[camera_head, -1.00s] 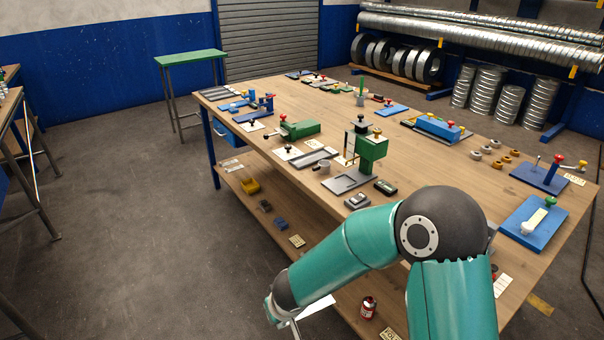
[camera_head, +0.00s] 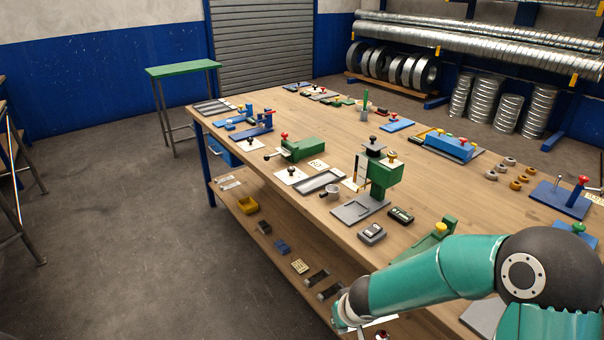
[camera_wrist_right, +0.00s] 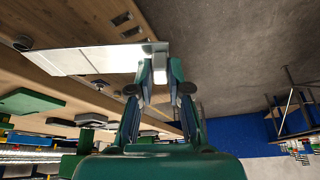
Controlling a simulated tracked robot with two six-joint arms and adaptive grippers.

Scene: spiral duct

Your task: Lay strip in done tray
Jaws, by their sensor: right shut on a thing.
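My right gripper (camera_wrist_right: 153,72) is shut on a pale, flat metal strip (camera_wrist_right: 80,60), which sticks out to the left in the right wrist view. In the head view my right gripper (camera_head: 350,318) is low, beside the table's near edge, and mostly hidden by my arm; a small white sliver beside it may be the strip. A shallow grey tray (camera_head: 312,188) lies on the table, and grey flat trays (camera_head: 214,107) lie at its far left corner. I cannot tell which is the done tray. My left gripper is not in view.
The wooden table (camera_head: 300,125) carries a green press (camera_head: 378,175), a green tool (camera_head: 304,149), blue fixtures and several small parts. A lower shelf (camera_head: 265,225) holds a yellow bin (camera_head: 247,205). A green-topped stand (camera_head: 183,70) is at back left.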

